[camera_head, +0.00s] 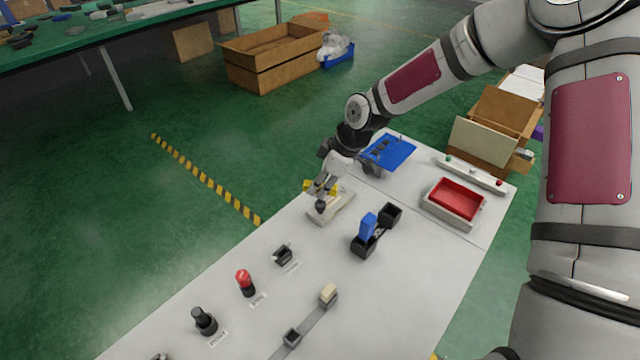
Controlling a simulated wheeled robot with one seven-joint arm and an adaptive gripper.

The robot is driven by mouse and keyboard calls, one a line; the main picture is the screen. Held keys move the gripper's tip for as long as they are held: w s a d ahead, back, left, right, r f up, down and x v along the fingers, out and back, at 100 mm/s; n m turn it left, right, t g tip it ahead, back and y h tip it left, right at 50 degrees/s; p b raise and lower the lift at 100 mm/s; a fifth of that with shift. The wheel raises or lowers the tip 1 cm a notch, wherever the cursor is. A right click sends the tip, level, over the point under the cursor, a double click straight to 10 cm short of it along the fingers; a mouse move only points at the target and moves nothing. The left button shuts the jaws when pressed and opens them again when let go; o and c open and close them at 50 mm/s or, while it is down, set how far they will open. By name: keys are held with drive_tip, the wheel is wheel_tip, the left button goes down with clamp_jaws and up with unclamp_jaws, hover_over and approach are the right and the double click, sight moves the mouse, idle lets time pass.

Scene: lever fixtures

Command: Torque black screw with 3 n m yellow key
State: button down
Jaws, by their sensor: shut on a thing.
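My gripper (321,192) points down over a beige block (343,208) at the far left part of the table. It is shut on the yellow key (308,185), which shows in part beside and behind the fingers. A small dark round part (321,206), which looks like the black screw, is just under the fingertips at the block. The fingers hide the join, so I cannot tell whether the key sits on the screw.
A blue holder (388,152) stands behind the gripper. A red-lined tray (455,200) is at the right. A blue-and-black lever fixture (367,232), a red knob (244,281) and a black knob (204,320) stand nearer. Bare white table (400,300) lies at the near right.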

drive_tip(key=shift+f, duration=0.75)
drive_tip(key=shift+a+m+t, duration=0.1)
drive_tip(key=shift+m+t, duration=0.2)
drive_tip(key=shift+m, duration=0.5)
drive_tip(key=shift+m+t+h, duration=0.3)
drive_tip(key=shift+m, duration=0.7)
drive_tip(key=shift+r+p, duration=0.9)
drive_tip(key=shift+r, duration=1.6)
